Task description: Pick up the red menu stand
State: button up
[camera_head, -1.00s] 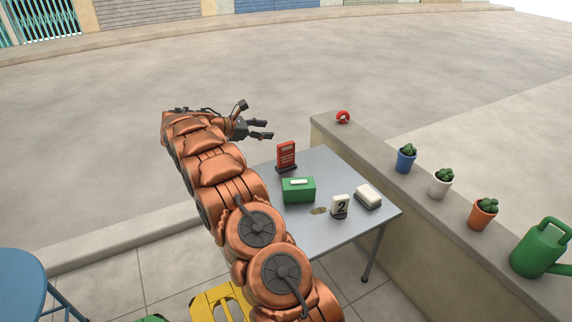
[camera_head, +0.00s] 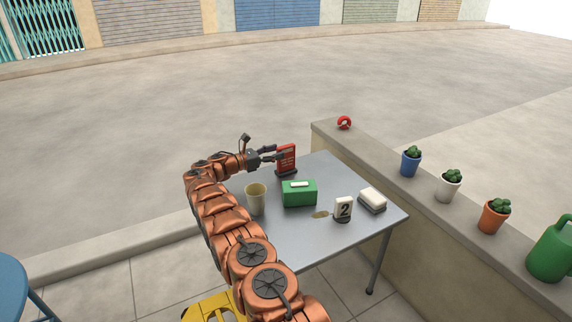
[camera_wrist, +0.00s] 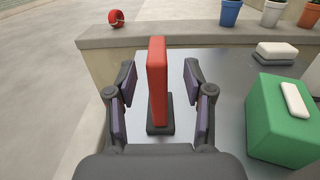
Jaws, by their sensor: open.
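The red menu stand (camera_head: 286,157) stands upright on a dark base near the far left edge of the grey table. In the wrist view the red menu stand (camera_wrist: 157,80) is seen edge-on, between the two fingers. My gripper (camera_head: 279,153) is open beside the stand at its left in the head view. In the wrist view my gripper (camera_wrist: 158,100) has one finger on each side of the stand, with a visible gap on both sides. The stand's dark base (camera_wrist: 160,127) rests on the table.
A green box (camera_head: 299,193) stands close by on the table (camera_head: 290,240). A beige cup (camera_head: 256,199), a number 2 sign (camera_head: 343,208) and a white block (camera_head: 372,199) are also there. A low wall (camera_head: 375,175) with potted cacti and a red ring (camera_head: 344,122) borders the table.

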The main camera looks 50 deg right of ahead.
aim_at(295, 145)
jog(key=shift+r+b+x, duration=0.2)
jog(key=shift+b+x, duration=1.1)
jog(key=shift+x, duration=2.45)
jog(key=shift+w, duration=0.15)
grip_shut()
